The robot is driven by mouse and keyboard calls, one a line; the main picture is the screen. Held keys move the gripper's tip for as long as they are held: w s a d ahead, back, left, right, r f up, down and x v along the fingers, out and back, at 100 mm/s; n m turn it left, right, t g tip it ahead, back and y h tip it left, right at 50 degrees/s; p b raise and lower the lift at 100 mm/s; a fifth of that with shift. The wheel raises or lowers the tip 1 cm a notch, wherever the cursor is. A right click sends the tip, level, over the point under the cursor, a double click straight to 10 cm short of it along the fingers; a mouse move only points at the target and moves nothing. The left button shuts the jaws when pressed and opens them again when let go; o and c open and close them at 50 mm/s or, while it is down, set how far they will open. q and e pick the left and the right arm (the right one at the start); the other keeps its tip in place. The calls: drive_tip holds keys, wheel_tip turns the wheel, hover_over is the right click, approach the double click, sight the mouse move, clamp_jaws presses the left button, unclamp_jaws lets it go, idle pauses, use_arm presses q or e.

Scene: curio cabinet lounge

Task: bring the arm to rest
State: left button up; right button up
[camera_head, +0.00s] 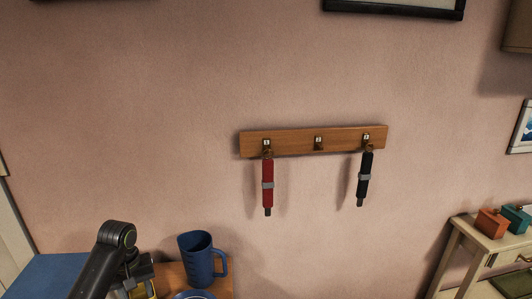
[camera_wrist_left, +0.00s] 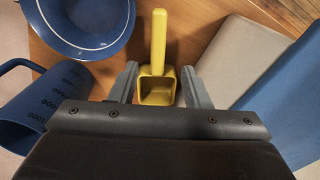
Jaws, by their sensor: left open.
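My left arm (camera_head: 103,255) comes in at the bottom left of the head view, bent at a dark joint. My left gripper (camera_wrist_left: 162,82) is open in the left wrist view, with its two grey fingers spread apart. A yellow scoop (camera_wrist_left: 158,35) lies on the wooden table top (camera_wrist_left: 200,17), with its square cup between or just beyond the fingers. I cannot tell whether a finger touches it. My right gripper is in neither view.
A blue measuring mug (camera_head: 197,259) stands beside the arm; a blue and white bowl or plate (camera_wrist_left: 88,47) is near it. A grey box or book (camera_wrist_left: 240,58) lies at the right. A wall rack (camera_head: 290,143) holds a red and a black strap.

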use_arm(q)
drive_tip(key=s+d+f, duration=0.1)
drive_tip(key=s+f, duration=0.1)
drive_tip(key=s+d+f+m, duration=0.1)
drive_tip(key=s+f, duration=0.2)
drive_tip(key=s+d+f+m, duration=0.1)
drive_tip(key=s+f, duration=0.1)
drive_tip(key=s, duration=0.1)
drive_tip(key=shift+s+f+t, duration=0.25)
drive_tip(key=shift+t, duration=0.05)
drive_tip(key=s+d+r+m+t+y, duration=0.1)
drive_tip(key=s+d+m+t, duration=0.1)
drive_tip(key=s, duration=1)
drive_tip(key=s+d+m+t+y, duration=0.1)
drive_tip(key=s+d+m, duration=0.15)
drive_tip(key=s, duration=0.85)
wheel_tip(320, 180, down, 24)
drive_tip(key=a+g, duration=0.1)
drive_tip(key=a, duration=0.1)
drive_tip(key=s+d+f+g+h, duration=0.1)
drive_tip(key=s+f, duration=1.3)
drive_tip(key=f, duration=0.2)
drive_tip(key=shift+s+d+f+g, duration=0.25)
drive_tip(key=shift+s+d+g, duration=0.05)
drive_tip(key=shift+s+d, duration=0.1)
